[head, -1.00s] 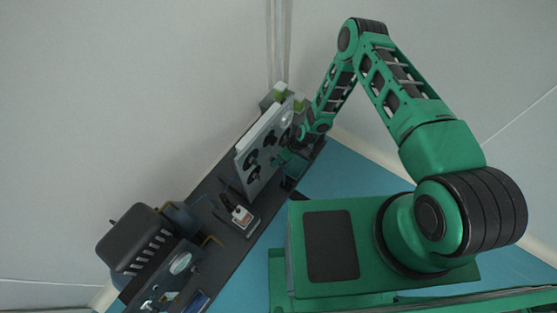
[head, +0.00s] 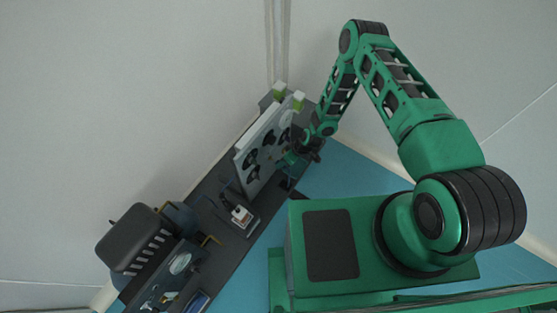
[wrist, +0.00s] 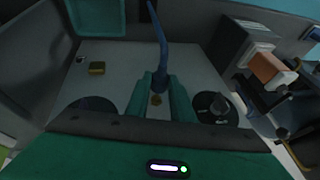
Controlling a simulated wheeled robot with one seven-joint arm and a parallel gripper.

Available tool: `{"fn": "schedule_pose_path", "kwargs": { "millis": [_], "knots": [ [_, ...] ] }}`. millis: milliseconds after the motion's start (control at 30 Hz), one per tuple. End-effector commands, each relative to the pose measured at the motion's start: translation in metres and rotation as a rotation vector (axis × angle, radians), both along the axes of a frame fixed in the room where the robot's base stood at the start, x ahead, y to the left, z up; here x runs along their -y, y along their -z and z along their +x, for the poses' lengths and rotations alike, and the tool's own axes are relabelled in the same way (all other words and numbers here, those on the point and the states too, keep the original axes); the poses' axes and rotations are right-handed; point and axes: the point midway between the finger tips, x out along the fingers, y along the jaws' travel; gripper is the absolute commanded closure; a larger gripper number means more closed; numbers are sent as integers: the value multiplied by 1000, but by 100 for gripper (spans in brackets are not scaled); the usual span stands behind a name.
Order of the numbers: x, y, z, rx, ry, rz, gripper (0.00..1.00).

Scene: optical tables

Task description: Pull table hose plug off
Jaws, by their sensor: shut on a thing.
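In the wrist view, a dark blue hose (wrist: 156,30) runs down from the top edge to its plug (wrist: 160,82). My gripper (wrist: 162,85) has its two green fingers on either side of the plug and is shut on it. A small round brass fitting (wrist: 156,99) shows on the pale panel (wrist: 115,65) between the fingers. I cannot tell whether the plug touches it. In the head view, my gripper (head: 290,158) is in front of the upright panel (head: 251,150), and the plug is too small to make out.
A black round knob (wrist: 216,106) sits on the panel right of the fingers. A brass block (wrist: 97,68) is at left. In the head view, the dark table (head: 226,262) carries a small red-and-white device (head: 241,215) and a dark machine (head: 138,238).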

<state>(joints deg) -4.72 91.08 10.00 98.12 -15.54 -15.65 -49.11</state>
Motion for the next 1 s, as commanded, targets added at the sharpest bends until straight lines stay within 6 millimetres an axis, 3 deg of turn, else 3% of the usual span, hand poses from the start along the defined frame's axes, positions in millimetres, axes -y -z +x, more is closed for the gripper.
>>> {"fn": "schedule_pose_path", "kwargs": {
  "millis": [267, 300, 367, 733, 1000],
  "knots": [
    [6, 0, -5, -3, 0, -4, 100],
    [6, 0, -5, -3, 0, -4, 72],
    [6, 0, -5, -3, 0, -4, 60],
    [6, -4, -3, 0, 0, -1, 60],
    [24, -40, -5, 0, 1, -2, 60]
  ]
}}
